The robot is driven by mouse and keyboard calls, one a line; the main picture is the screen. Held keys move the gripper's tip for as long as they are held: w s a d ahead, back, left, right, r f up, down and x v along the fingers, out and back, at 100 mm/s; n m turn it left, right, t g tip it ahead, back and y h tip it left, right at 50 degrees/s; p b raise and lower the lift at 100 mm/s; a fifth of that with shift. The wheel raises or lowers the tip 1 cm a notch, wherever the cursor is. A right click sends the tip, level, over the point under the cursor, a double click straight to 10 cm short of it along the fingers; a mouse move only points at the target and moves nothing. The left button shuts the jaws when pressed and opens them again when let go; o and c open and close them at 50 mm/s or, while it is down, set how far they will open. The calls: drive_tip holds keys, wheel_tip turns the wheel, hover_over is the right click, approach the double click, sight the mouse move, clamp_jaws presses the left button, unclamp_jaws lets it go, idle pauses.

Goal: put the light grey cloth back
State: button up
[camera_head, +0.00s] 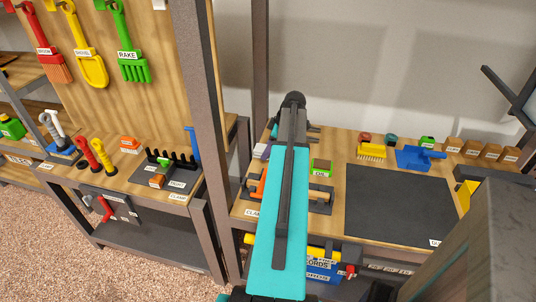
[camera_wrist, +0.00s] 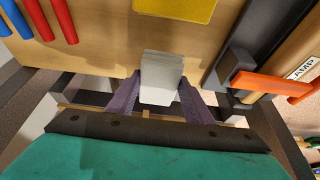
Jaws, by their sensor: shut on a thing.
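The light grey cloth (camera_wrist: 161,76) shows in the wrist view as a small, pale, folded block. It sits between the two purple-grey fingers of my gripper (camera_wrist: 160,92), which are shut on it. The cloth is over or near the front edge of a wooden worktop (camera_wrist: 105,50); I cannot tell whether it touches the wood. In the head view my teal arm reaches over the right-hand bench (camera_head: 330,228) and hides most of my gripper and the cloth.
An orange clamp (camera_wrist: 270,84) lies close on the right in the wrist view, with red handles (camera_wrist: 52,20) at the left and a yellow piece (camera_wrist: 176,8) at the top. A dark mat (camera_head: 400,205) lies clear on the bench. A steel post (camera_head: 205,110) stands left of my arm.

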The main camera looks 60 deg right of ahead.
drive_tip(key=shift+f, duration=1.4)
drive_tip(key=shift+f, duration=0.15)
drive_tip(key=o, duration=1)
drive_tip(key=shift+b+v, duration=0.7)
drive_tip(key=shift+v, duration=5.45)
drive_tip(key=shift+w, duration=0.1)
